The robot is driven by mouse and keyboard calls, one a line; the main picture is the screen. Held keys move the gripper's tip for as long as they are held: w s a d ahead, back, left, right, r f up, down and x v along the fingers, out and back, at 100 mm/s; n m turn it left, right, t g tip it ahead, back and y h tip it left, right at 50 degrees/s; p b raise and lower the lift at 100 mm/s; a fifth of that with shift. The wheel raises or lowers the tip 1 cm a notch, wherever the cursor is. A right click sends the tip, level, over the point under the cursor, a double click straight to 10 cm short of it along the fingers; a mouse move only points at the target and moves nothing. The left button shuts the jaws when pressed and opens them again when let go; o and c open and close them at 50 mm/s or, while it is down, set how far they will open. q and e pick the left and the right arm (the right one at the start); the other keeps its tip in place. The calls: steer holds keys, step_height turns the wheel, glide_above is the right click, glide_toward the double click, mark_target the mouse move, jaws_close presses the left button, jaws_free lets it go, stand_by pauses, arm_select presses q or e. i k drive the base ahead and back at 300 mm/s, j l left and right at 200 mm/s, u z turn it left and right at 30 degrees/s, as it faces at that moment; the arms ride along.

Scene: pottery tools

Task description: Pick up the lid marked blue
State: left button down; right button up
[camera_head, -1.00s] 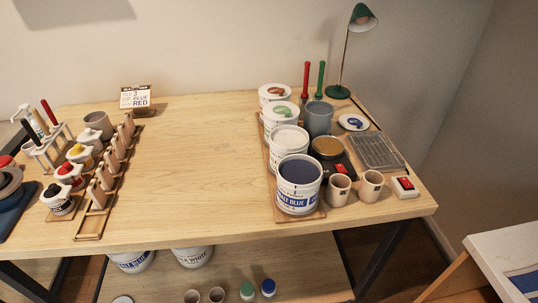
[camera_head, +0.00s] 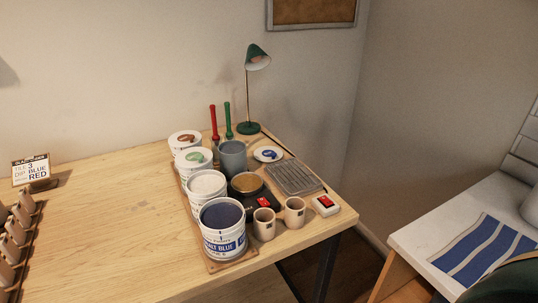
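A round white lid with a blue mark (camera_head: 268,153) lies flat on the wooden table (camera_head: 110,215). It is right of the grey-blue cup (camera_head: 232,157) and behind the ribbed grey tray (camera_head: 293,177). Two other lids sit on tubs at the left of the group, one with a brown mark (camera_head: 185,139) and one with a green mark (camera_head: 194,156). Neither of my grippers is in view.
An open cobalt blue tub (camera_head: 223,244) and an open white tub (camera_head: 207,184) stand in the row. Two small cups (camera_head: 264,224) and a red-topped device (camera_head: 326,205) are near the front right edge. A green lamp (camera_head: 249,128) stands behind. The table's middle is clear.

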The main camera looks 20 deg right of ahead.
mark_target(268, 154)
steer(key=i+z, duration=0.15)
steer(key=z, duration=0.55)
